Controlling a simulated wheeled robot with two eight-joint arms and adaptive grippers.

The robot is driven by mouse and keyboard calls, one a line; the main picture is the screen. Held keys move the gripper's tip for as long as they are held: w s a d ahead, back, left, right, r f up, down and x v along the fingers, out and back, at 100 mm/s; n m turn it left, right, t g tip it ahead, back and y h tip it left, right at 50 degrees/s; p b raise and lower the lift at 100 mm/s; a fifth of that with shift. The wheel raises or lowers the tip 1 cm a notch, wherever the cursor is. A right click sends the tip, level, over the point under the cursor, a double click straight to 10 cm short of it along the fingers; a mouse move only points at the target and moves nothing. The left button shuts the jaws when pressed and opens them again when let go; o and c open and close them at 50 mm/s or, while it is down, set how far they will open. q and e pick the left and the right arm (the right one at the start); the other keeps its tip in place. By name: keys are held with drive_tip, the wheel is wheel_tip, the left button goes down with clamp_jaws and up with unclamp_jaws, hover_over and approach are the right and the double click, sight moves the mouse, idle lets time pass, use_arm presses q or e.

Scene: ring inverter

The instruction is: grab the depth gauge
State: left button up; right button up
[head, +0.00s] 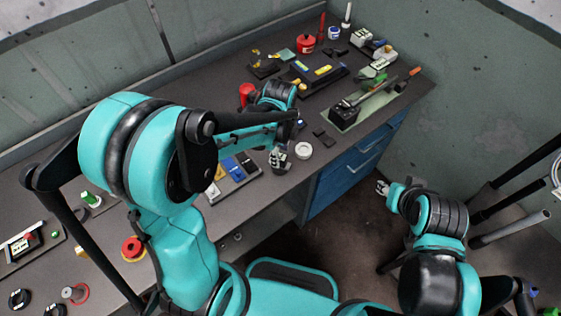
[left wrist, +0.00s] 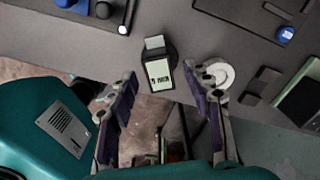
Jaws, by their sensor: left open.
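The thing I take for the depth gauge (left wrist: 160,73) has a pale display face with dark marks and a dark round part behind it. It stands on the workbench near the front edge in the left wrist view. My left gripper (left wrist: 163,82) is open, with one finger on each side of it in that view; I see no contact. In the head view a small grey-and-dark shape below my left wrist seems to be the gauge (head: 279,160), partly mixed with the gripper. My right gripper (head: 383,188) hangs off the bench over the floor, too small to read.
A white round dish (head: 303,150) sits close to the right of the gauge. A tray of coloured blocks (head: 212,198) lies to its left. Small dark pieces (head: 322,136) and a green-based fixture (head: 345,120) are farther right. The bench edge is close.

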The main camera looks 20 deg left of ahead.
use_arm(q)
wheel_tip(320, 180, down, 3)
drive_tip(key=shift+r+b, duration=0.1)
drive_tip(key=shift+b, duration=0.2)
clamp_jaws()
